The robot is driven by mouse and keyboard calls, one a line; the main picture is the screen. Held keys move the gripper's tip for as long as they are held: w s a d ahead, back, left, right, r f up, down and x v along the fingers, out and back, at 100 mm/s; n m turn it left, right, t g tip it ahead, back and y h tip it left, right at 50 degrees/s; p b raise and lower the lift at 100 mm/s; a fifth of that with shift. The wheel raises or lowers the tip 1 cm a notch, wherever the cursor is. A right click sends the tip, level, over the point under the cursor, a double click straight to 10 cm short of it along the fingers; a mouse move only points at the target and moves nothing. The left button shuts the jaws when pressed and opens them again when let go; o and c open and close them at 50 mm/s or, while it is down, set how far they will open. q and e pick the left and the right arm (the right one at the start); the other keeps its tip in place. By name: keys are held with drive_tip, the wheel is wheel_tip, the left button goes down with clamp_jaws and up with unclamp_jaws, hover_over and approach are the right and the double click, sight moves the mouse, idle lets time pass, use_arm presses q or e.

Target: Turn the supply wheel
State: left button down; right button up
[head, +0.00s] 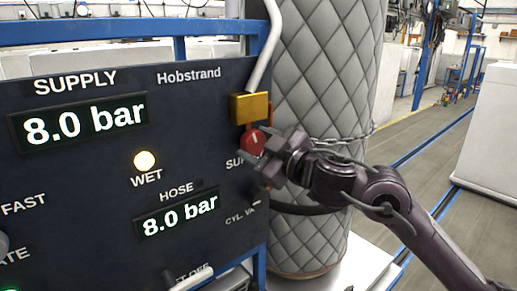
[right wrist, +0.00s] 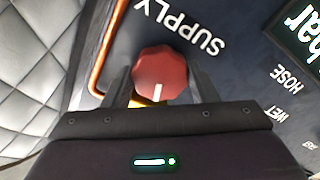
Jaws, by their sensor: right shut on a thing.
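The supply wheel is a red faceted knob with a white pointer line, on the dark panel (head: 100,180) under a brass block (head: 249,107). In the head view the red wheel (head: 252,141) is partly covered by my right gripper (head: 262,155). In the right wrist view the wheel (right wrist: 160,72) sits between the two fingers of my right gripper (right wrist: 160,88), with the word SUPPLY beside it. The right gripper is shut on the wheel. The white line points toward the gripper's palm in the wrist view. My left gripper is not in view.
The panel's displays both read 8.0 bar, SUPPLY (head: 85,123) and HOSE (head: 178,214). A round WET lamp (head: 144,160) glows pale yellow. A tall quilted grey cylinder (head: 315,90) with a chain stands right behind the panel. Open floor lies at the right.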

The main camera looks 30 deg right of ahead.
drive_tip(key=n+b, duration=0.2)
drive_tip(key=n, duration=0.1)
drive_tip(key=shift+f+n, duration=0.1)
drive_tip(key=shift+n, duration=0.3)
drive_tip(key=n+b, duration=0.2)
drive_tip(key=n, duration=0.1)
drive_tip(key=shift+f+n, duration=0.1)
drive_tip(key=shift+n, duration=0.2)
drive_tip(key=n+b, duration=0.3)
drive_tip(key=n, duration=0.1)
drive_tip(key=shift+n+b, duration=0.95)
drive_tip(key=shift+n, duration=0.25)
drive_tip(key=o, duration=1)
drive_tip(key=shift+r, duration=0.2)
drive_tip(key=shift+r, duration=0.15)
